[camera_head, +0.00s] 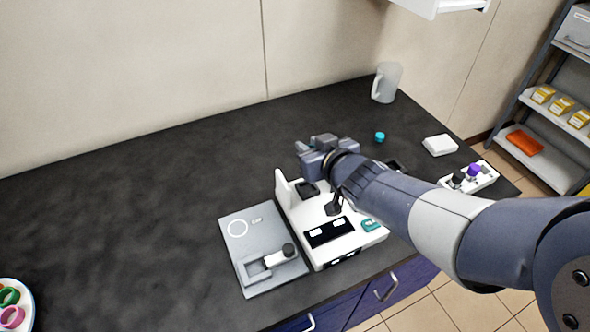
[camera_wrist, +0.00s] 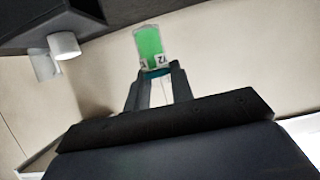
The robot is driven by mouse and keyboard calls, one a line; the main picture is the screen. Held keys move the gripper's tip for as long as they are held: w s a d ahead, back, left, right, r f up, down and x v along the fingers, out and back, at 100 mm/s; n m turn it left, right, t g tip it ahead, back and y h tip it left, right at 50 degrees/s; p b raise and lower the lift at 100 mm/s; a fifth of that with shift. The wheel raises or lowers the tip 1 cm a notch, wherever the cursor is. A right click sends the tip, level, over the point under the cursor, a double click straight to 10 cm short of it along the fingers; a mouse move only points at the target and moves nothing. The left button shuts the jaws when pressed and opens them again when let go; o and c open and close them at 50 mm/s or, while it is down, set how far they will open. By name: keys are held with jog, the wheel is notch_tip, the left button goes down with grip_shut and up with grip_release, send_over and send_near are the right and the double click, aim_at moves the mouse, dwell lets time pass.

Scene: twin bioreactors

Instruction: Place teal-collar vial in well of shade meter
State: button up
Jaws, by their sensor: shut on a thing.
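My gripper (camera_head: 306,148) is shut on the teal-collar vial (camera_wrist: 149,45). In the wrist view the vial has green contents and a printed label, and its teal collar lies between the fingertips. In the head view the vial is hard to make out at my gripper. A white instrument (camera_head: 325,262) with a dark display, which looks like the shade meter, stands on the dark bench. A dark square part (camera_head: 307,189), possibly its well, sits near its back. My gripper is above and behind the instrument, apart from it. My arm hides part of its right side.
A grey plate device (camera_head: 238,262) with a black-knobbed part stands left of the instrument. A small teal cap (camera_head: 380,137), a white block (camera_head: 440,145), a mug (camera_head: 387,82) and a white holder (camera_head: 482,180) with knobs are to the right. The bench's left side is largely clear.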

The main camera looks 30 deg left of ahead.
jog(key=f+b, duration=0.1)
jog(key=f, duration=0.1)
jog(key=f+b, duration=0.1)
jog(key=f, duration=0.2)
jog(key=shift+w+a+f, duration=0.15)
jog(key=shift+a, duration=0.05)
jog(key=shift+f+b, duration=0.35)
jog(key=shift+f, duration=1.95)
jog(key=shift+f, duration=0.2)
jog(key=o, duration=0.9)
jog(key=shift+r, duration=0.1)
jog(key=shift+o, duration=0.2)
